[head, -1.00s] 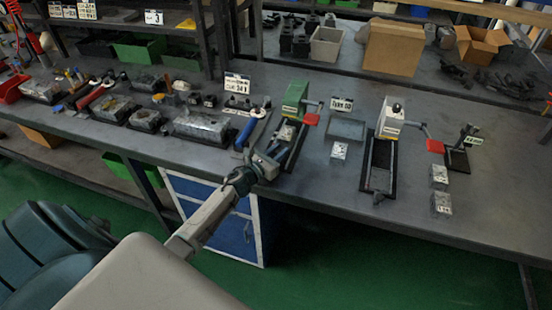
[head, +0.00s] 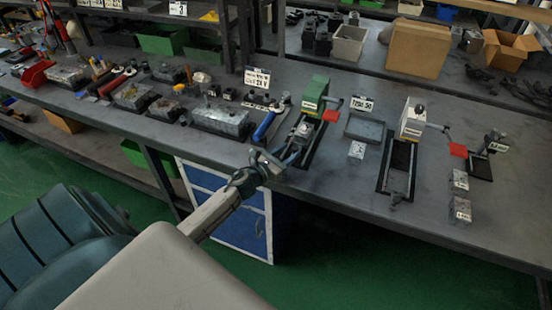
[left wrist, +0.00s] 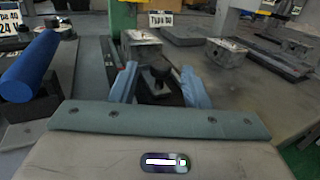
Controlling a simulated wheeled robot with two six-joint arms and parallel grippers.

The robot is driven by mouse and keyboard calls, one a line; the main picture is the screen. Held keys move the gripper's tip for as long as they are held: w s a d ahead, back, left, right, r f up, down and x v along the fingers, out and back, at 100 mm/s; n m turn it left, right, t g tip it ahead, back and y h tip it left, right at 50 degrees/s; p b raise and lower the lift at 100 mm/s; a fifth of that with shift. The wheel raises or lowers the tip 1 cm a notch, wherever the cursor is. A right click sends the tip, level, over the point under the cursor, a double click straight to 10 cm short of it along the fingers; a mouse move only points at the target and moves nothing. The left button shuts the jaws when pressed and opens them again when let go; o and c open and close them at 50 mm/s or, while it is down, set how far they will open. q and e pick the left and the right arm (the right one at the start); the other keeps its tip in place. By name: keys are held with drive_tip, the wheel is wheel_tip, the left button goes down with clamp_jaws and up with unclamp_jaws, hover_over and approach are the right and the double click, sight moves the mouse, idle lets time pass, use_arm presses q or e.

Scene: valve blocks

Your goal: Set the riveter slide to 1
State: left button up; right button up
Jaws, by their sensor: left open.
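A green press-like machine (head: 312,95) with a red-ended lever (head: 333,102) stands on the bench, with a dark slide track (head: 311,155) running to the front edge. A metal block (head: 303,131) sits on that track. My left gripper (head: 280,157) is open at the track's front end. In the left wrist view, a black knob (left wrist: 158,75) shows between its two spread fingers (left wrist: 157,90); I cannot tell whether they touch it. A similar white machine (head: 411,118) with its own track (head: 400,167) stands to the right. I cannot read which is the riveter. My right gripper is not in view.
A blue-handled tool (head: 264,126) lies left of the green machine. A grey tray (head: 364,128) and a small metal block (head: 357,149) are to its right. Several metal castings fill the bench's left side.

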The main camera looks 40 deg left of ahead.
use_arm(q)
drive_tip(key=s+b, duration=0.2)
drive_tip(key=s, duration=0.1)
drive_tip(key=s+b, duration=0.1)
drive_tip(key=s, duration=0.1)
drive_tip(key=shift+a+f, duration=0.35)
drive_tip(key=shift+s+a+r+b, duration=0.1)
drive_tip(key=shift+s+b, duration=0.2)
drive_tip(key=shift+b, duration=0.1)
drive_tip(key=shift+s+r+b, duration=0.1)
drive_tip(key=shift+s+b, duration=0.3)
drive_tip(key=shift+s+r, duration=0.1)
drive_tip(key=shift+s, duration=0.05)
